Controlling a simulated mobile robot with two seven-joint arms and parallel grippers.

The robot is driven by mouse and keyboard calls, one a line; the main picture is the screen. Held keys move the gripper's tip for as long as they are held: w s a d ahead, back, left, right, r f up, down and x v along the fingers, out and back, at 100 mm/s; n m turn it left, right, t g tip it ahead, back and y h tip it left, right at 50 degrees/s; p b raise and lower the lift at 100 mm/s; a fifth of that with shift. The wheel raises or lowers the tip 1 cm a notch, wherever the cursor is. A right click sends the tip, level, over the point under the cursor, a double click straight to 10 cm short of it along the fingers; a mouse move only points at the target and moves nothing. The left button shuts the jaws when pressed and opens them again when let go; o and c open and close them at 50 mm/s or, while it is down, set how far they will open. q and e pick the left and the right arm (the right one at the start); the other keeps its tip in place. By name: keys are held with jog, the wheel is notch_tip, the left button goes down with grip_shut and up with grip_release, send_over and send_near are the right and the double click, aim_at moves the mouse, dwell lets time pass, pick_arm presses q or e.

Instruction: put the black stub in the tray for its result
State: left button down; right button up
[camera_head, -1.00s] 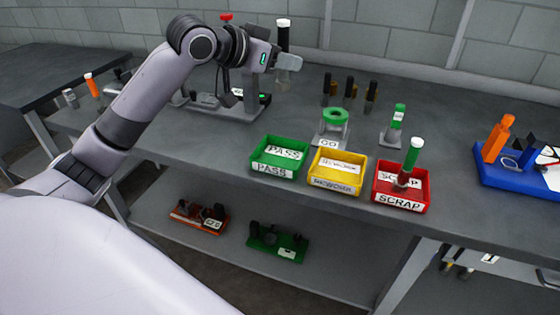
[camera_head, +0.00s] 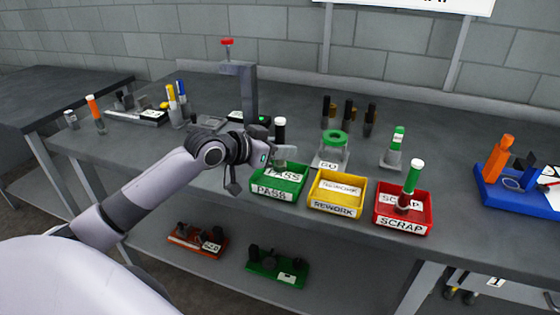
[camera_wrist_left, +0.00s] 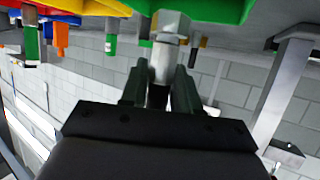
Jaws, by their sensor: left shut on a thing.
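My left gripper (camera_head: 284,155) is shut on the black stub (camera_head: 279,131), which is upright with a white top. In the head view the stub is at the back edge of the green PASS tray (camera_head: 276,193); its lower end is hidden by the gripper. In the left wrist view the stub's metal hex end (camera_wrist_left: 168,40) sticks out beyond the fingers (camera_wrist_left: 160,88), near a green tray wall (camera_wrist_left: 215,10). I cannot tell whether it touches the tray. The yellow REWORK tray (camera_head: 333,209) and red SCRAP tray (camera_head: 402,226) stand to the right. My right gripper is not in view.
A green stub (camera_head: 414,175) stands in the SCRAP tray. A GO gauge with a green ring (camera_head: 335,140) and a green-topped stand (camera_head: 395,150) are behind the trays. Several dark stubs (camera_head: 348,112) stand further back. A tall press (camera_head: 245,90) rises behind my arm.

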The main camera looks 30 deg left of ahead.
aim_at(280, 164)
pick_arm(q)
jog(key=shift+f, duration=1.8)
jog(key=shift+f, duration=0.1)
jog(key=c, duration=0.8)
grip_release()
jog(key=v, duration=1.2)
